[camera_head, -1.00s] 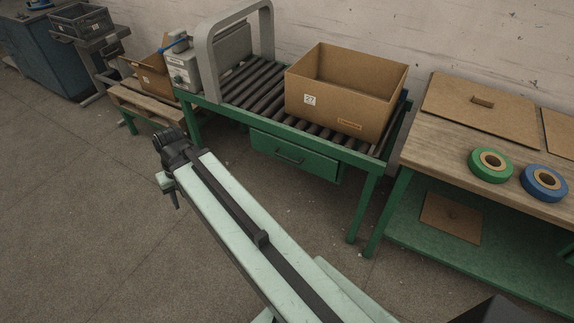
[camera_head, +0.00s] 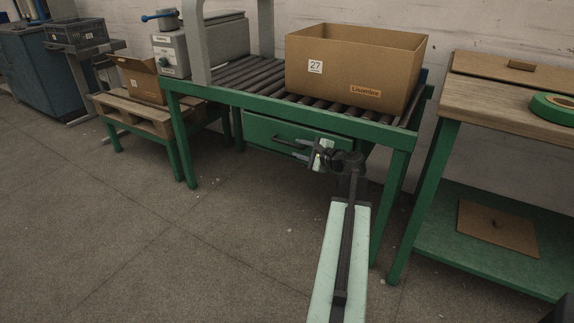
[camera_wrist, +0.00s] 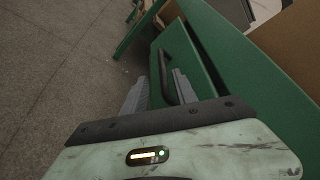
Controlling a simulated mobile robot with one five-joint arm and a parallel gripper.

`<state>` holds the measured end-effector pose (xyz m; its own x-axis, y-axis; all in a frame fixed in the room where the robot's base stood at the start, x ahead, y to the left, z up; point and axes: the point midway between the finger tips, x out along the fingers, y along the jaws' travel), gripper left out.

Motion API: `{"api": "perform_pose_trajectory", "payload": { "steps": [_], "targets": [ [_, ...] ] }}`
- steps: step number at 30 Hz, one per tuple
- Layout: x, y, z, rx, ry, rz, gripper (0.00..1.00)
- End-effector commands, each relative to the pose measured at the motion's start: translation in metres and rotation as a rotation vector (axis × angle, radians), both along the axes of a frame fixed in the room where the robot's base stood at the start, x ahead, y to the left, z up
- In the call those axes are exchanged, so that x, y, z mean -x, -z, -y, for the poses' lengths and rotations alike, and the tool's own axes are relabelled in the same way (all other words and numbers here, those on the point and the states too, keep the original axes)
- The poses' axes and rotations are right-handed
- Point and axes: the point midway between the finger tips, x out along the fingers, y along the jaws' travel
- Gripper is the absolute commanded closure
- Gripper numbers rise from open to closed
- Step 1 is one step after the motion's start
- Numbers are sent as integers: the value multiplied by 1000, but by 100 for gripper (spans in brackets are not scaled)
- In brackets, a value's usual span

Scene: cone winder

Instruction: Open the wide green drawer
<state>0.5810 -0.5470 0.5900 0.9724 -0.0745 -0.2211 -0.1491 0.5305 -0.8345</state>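The wide green drawer (camera_head: 262,130) sits under the roller conveyor and looks shut. Its dark bar handle (camera_head: 290,146) runs across its front; in the wrist view the handle (camera_wrist: 180,45) rises from the green front and its near end reaches between my finger tips. My gripper (camera_head: 312,157) is in front of the right part of the drawer and hides some of it. In the wrist view my gripper (camera_wrist: 160,82) is open, with one grey finger on each side of the handle's near end. I cannot tell whether either finger touches it.
A cardboard box (camera_head: 345,75) marked 27 stands on the conveyor above the drawer. The conveyor's green front right leg (camera_head: 388,205) is close to my arm. A workbench (camera_head: 510,105) stands at right. The floor in front of the drawer is clear.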

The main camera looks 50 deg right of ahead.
Motion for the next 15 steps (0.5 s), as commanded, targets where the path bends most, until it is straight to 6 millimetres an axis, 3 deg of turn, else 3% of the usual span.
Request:
{"api": "perform_pose_trajectory", "payload": {
  "steps": [8,15],
  "targets": [
    [-1,1,7,-11,14,12,66],
    [-37,10,11,-9,11,11,66]
  ]
}}
